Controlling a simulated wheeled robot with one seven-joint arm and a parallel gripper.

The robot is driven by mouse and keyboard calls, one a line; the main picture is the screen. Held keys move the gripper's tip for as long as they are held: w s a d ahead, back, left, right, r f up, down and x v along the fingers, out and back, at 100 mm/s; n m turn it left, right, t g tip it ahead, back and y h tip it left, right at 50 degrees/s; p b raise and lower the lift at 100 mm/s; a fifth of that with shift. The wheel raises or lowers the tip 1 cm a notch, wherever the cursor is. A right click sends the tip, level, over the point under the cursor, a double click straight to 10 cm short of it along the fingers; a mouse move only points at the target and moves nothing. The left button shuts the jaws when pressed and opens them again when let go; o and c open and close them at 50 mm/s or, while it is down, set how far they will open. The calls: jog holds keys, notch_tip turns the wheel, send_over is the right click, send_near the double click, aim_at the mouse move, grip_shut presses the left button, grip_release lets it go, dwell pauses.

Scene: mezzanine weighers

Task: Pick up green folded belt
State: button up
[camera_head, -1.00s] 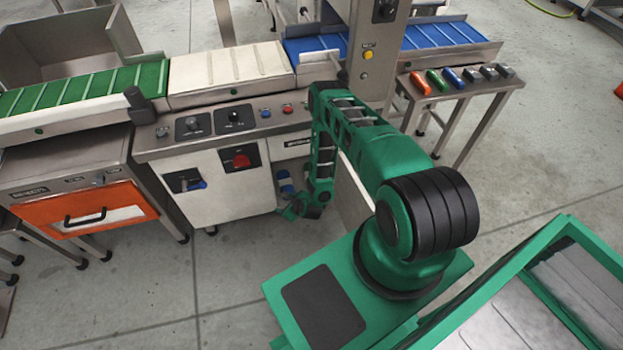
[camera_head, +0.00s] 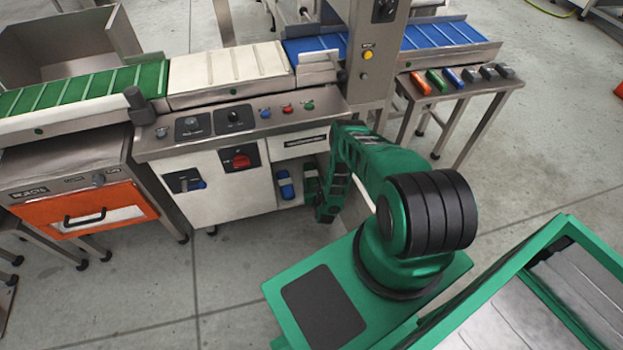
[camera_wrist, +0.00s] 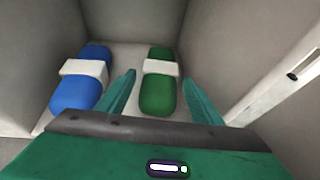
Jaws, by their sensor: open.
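The green folded belt (camera_wrist: 157,97), a rounded green bundle with a white band around its middle, lies on the floor of a pale compartment in the wrist view. My gripper (camera_wrist: 160,92) is open, with its two green fingers on either side of the belt's near part. The fingers look apart from it; how far above it they are, I cannot tell. In the head view, a small part of my gripper (camera_head: 325,213) shows at the compartment's opening.
A blue folded belt (camera_wrist: 82,80) with a white band lies left of the green one, close to my left finger. Compartment walls (camera_wrist: 225,45) stand close around. A metal side table (camera_head: 455,90) with several coloured items stands at right.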

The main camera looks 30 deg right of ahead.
aim_at(312, 174)
jog(key=shift+r+x, duration=0.15)
jog(key=shift+x, duration=1.05)
jog(key=shift+r+x, duration=0.2)
jog(key=shift+x, duration=1.05)
jog(key=shift+w+d, duration=0.1)
jog(key=shift+d, duration=0.05)
jog(key=c, duration=1)
